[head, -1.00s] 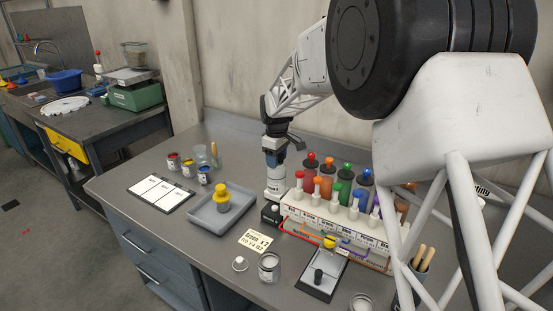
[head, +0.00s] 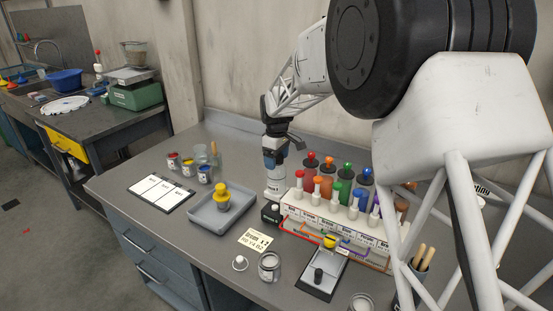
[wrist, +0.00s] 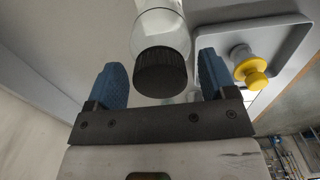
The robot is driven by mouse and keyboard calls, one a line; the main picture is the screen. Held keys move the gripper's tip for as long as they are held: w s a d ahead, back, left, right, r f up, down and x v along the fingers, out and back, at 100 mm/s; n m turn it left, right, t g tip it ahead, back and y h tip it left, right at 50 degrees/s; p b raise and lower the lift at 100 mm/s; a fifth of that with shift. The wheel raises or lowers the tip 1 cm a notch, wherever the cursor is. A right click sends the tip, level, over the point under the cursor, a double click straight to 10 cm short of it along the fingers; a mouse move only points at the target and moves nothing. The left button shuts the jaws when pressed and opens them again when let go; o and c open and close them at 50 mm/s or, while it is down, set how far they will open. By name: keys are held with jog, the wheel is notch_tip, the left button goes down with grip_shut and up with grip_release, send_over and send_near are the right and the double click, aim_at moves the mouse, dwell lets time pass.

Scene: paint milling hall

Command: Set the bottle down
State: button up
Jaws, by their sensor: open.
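The bottle (head: 275,182) is pale with a dark ribbed cap and stands upright on the bench, left of the rack, in the head view. In the wrist view the bottle (wrist: 161,30) shows with its black cap (wrist: 160,72) toward me. My gripper (head: 273,160) is above it, pointing down. In the wrist view my gripper (wrist: 162,80) is open, its blue fingers on either side of the cap with a gap at each side. The bottle's base is partly hidden in the head view by the black box in front.
A grey tray (head: 199,216) with a yellow-topped piece stands left of the bottle. A rack (head: 338,222) of several coloured-top bottles is close on the right. A small black box (head: 270,212) sits in front. Jars and a card lie nearer the front edge.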

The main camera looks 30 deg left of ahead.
notch_tip(320, 180, up, 12)
dwell(0.7)
dwell(0.4)
jog(key=shift+d, duration=0.1)
dwell(0.4)
jog(key=s+d+r+m, duration=0.3)
jog(key=d, duration=1)
jog(key=s+d+r+m+t, duration=0.1)
jog(key=s+d+r+m, duration=0.2)
jog(key=d, duration=1)
jog(key=s+d+r+m, duration=0.3)
jog(key=d, duration=1)
jog(key=s+d+f+m+t, duration=0.15)
jog(key=s+d+m, duration=0.25)
jog(key=s+d, duration=1)
jog(key=s+d+f+m, duration=0.5)
jog(key=s+d, duration=0.5)
jog(key=s, duration=0.4)
jog(key=shift+s+d+f, duration=0.15)
jog(key=shift+s+f, duration=0.1)
jog(key=shift+f, duration=0.95)
